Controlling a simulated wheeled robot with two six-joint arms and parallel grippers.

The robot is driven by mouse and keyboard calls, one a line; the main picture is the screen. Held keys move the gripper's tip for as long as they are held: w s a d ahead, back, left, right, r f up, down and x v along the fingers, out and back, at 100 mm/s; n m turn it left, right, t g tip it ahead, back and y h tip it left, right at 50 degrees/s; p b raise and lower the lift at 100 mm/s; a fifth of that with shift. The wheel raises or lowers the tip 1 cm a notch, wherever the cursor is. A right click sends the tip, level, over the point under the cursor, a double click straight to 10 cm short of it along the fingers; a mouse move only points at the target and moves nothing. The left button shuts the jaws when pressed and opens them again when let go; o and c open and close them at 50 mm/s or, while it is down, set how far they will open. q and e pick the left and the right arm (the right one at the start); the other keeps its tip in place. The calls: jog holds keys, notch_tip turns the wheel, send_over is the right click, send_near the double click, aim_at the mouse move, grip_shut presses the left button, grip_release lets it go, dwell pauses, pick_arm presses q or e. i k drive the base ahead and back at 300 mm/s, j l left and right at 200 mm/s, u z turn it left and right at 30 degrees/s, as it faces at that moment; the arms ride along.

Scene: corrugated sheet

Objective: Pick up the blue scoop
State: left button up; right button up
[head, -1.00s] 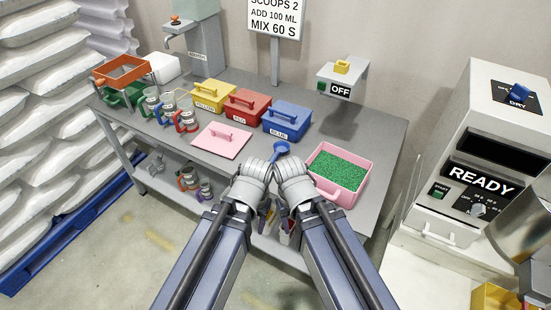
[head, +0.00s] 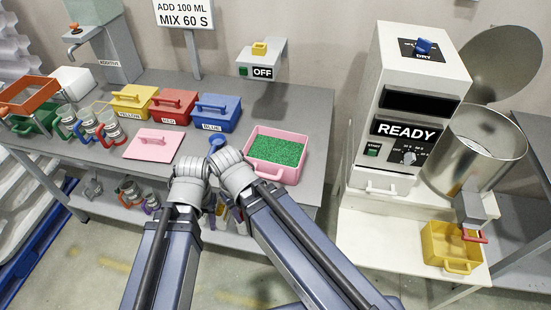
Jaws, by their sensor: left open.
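The blue scoop (head: 217,143) lies on the grey table beside the pink tub of green granules (head: 277,152), left of it and in front of the blue box. Only its upper part shows; the rest is hidden behind my wrists. My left gripper (head: 193,165) is open, just left of and nearer than the scoop. My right gripper (head: 231,162) is just right of and nearer than the scoop. Its fingers are hidden, so I cannot tell its opening. I see no contact with the scoop.
Yellow (head: 134,101), red (head: 171,106) and blue (head: 216,111) lidded boxes stand behind. A pink lid (head: 153,144) lies to the left. Several clear jugs (head: 88,127) stand further left. A white machine reading READY (head: 405,110) and a yellow bin (head: 450,246) are at right.

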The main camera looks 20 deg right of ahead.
aim_at(216, 140)
jog(key=z, duration=2.2)
jog(key=u, duration=2.2)
jog(key=i+j, duration=0.1)
jog(key=j, duration=0.35)
jog(key=i+j, duration=0.1)
jog(key=j, duration=0.35)
jog(key=i+j, duration=0.1)
jog(key=j, duration=0.35)
jog(key=i+j, duration=0.15)
jog(key=j, duration=0.25)
jog(key=k+u, duration=0.05)
